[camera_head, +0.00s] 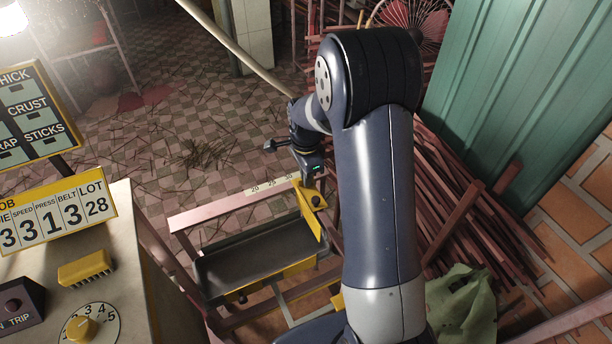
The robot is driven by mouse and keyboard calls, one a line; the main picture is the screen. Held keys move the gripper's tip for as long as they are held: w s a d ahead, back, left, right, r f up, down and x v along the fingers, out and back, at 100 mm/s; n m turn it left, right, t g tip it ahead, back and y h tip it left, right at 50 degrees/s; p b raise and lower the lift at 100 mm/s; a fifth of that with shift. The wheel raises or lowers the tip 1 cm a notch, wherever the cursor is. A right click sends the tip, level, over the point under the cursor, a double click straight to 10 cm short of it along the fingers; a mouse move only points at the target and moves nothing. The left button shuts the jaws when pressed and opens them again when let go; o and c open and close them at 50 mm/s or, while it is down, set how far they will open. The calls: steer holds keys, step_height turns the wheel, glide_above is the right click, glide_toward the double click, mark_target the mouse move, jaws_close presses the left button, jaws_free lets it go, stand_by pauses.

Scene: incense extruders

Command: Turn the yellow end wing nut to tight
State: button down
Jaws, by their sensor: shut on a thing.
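My gripper (308,181) reaches down in the middle of the view, at the right end of a pink rail with a number scale (269,186) reading 20, 25, 30. It is shut at the top of a yellow end piece (308,207), on what appears to be the yellow end wing nut. The nut is small and mostly hidden by the gripper, so its angle cannot be told. A dark round knob or hole shows on the yellow piece just below the gripper.
A dark metal tray (235,262) with a yellow front edge lies below the rail. Pink sticks (480,215) are piled at right by a green corrugated sheet (525,90). A control table (120,225) with a dial (82,328) and number board (58,222) stands at left.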

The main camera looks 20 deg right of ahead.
stand_by(0.4)
steer(key=c, duration=1.6)
jaws_free()
step_height(320, 180, up, 11)
steer(key=shift+f+b, duration=0.1)
steer(key=shift+b, duration=0.35)
step_height(320, 180, down, 11)
steer(key=shift+r+p, duration=0.1)
steer(key=shift+p, duration=0.35)
